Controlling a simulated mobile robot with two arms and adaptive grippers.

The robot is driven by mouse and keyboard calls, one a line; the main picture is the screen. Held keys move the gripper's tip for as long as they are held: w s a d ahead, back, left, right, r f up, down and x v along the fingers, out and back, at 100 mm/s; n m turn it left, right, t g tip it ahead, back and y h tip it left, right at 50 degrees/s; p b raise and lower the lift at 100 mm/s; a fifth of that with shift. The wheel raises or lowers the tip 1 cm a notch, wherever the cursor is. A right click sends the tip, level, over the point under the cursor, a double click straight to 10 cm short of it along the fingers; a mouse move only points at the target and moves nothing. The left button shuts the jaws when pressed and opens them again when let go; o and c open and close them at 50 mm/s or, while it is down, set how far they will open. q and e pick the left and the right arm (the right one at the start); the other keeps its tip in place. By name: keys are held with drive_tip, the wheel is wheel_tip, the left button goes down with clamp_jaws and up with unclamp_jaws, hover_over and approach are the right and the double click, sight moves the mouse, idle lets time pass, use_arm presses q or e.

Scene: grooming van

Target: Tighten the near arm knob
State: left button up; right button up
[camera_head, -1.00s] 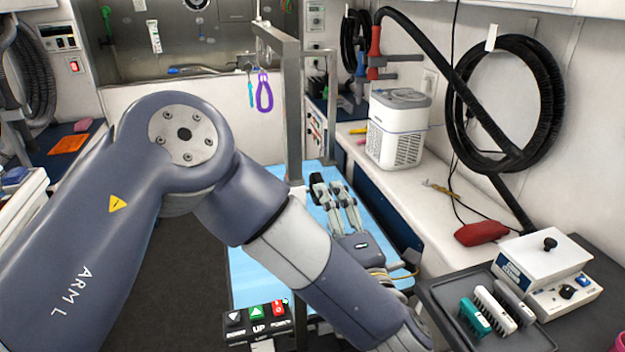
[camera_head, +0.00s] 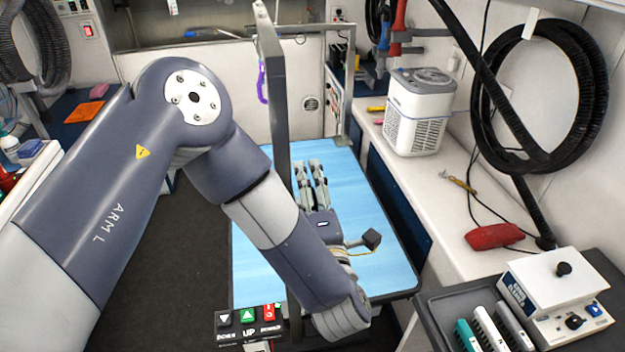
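The near grooming arm is a grey upright post (camera_head: 275,110) at the front of the blue table (camera_head: 365,195). I cannot make out its knob for certain; the post's lower part is partly hidden behind my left arm. My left gripper (camera_head: 308,166) is over the table, just right of the post. Its two fingers point away from me, with a narrow gap and nothing between them. A dark block (camera_head: 372,239) on a short stalk shows beside its wrist; I cannot tell whether it is the knob or part of me. My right gripper is out of view.
A control box (camera_head: 248,322) with up and down buttons sits at the table's front edge. The far post (camera_head: 346,95) stands at the back. A white dryer (camera_head: 416,112) and red pouch (camera_head: 494,236) are on the right counter. A brush tray (camera_head: 440,300) is front right.

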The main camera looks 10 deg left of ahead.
use_arm(q)
drive_tip(key=shift+s, duration=0.1)
drive_tip(key=c, duration=0.9)
drive_tip(key=shift+a, duration=0.1)
drive_tip(key=shift+c, duration=0.4)
drive_tip(key=shift+f+g+h+b, duration=0.3)
drive_tip(key=shift+g+b, duration=0.5)
drive_tip(key=shift+b, duration=0.15)
drive_tip(key=g+b, duration=0.1)
drive_tip(key=b, duration=0.1)
drive_tip(key=f+g+h+b, duration=0.1)
drive_tip(key=g+b, duration=0.2)
drive_tip(key=shift+s+f+g+b, duration=0.25)
drive_tip(key=shift+f+g+b, duration=0.05)
drive_tip(key=shift+f+b, duration=0.1)
drive_tip(key=shift+c, duration=0.2)
drive_tip(key=shift+s+d+f+g+h+b, duration=0.1)
drive_tip(key=shift+s+g+h+b, duration=0.2)
drive_tip(key=shift+g+b, duration=0.4)
drive_tip(key=shift+s+d+f+g+h+b, duration=0.1)
drive_tip(key=shift+g+h+b, duration=0.3)
drive_tip(key=shift+g+b, duration=0.25)
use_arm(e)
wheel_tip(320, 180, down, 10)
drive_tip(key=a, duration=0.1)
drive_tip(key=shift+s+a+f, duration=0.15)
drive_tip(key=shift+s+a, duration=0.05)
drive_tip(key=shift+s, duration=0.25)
use_arm(q)
drive_tip(key=shift+c, duration=0.2)
